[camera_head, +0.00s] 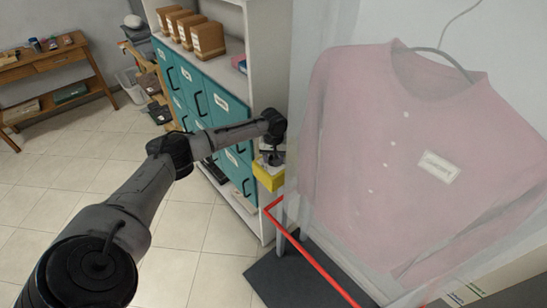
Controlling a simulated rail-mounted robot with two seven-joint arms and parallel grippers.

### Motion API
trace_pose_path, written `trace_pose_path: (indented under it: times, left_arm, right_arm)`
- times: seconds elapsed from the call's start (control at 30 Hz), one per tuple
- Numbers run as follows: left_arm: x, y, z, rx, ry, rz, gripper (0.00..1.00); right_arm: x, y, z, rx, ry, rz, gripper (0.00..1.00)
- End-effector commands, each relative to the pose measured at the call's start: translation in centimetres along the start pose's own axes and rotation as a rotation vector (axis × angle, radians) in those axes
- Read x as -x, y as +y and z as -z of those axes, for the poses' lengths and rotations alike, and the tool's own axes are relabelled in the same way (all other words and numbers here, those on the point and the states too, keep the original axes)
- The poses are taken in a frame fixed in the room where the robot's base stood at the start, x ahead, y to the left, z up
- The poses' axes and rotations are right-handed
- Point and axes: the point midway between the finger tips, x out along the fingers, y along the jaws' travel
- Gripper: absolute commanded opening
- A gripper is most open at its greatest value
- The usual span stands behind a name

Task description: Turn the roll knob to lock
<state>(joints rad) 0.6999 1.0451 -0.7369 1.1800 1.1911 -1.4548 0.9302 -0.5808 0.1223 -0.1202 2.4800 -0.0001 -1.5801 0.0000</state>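I cannot make out a roll knob in the head view. My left arm reaches in from the lower left, and its gripper (271,157) points down at the middle of the picture, just left of the bagged garment. The gripper is small and partly dark, so I cannot tell whether it is open or shut. A yellow block-like thing (268,176) sits directly below it; whether they touch is unclear. A red bar (312,258) runs from below the yellow thing toward the lower right. My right gripper is not in view.
A pink cardigan (395,150) in clear plastic hangs close on the right and hides much behind it. A teal drawer cabinet (205,100) with several brown boxes above stands behind my arm. A wooden desk (60,62) is at far left. The tiled floor between is clear.

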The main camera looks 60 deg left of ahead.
Motion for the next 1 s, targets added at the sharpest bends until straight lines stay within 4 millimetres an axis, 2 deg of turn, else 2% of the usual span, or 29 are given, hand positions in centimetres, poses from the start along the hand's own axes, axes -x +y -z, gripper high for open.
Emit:
trace_pose_path:
  times: [0.03,0.3,0.47,0.67,1.0]
  left_arm:
    - [0.0,0.0,0.0,0.0,0.0,0.0,0.42]
    - [0.0,0.0,0.0,0.0,0.0,0.0,0.19]
    - [0.1,0.0,0.0,-0.012,-0.001,0.0,0.19]
    - [0.3,0.0,-0.1,-0.094,-0.003,0.0,0.19]
    - [0.4,0.0,-0.1,-0.39,-0.004,0.0,0.19]
  right_arm:
    - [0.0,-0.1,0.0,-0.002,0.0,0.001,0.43]
    - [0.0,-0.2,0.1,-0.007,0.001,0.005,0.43]
    - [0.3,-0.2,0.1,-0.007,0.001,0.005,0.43]
    - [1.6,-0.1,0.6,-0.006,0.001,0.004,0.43]
    - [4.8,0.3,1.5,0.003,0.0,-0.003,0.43]
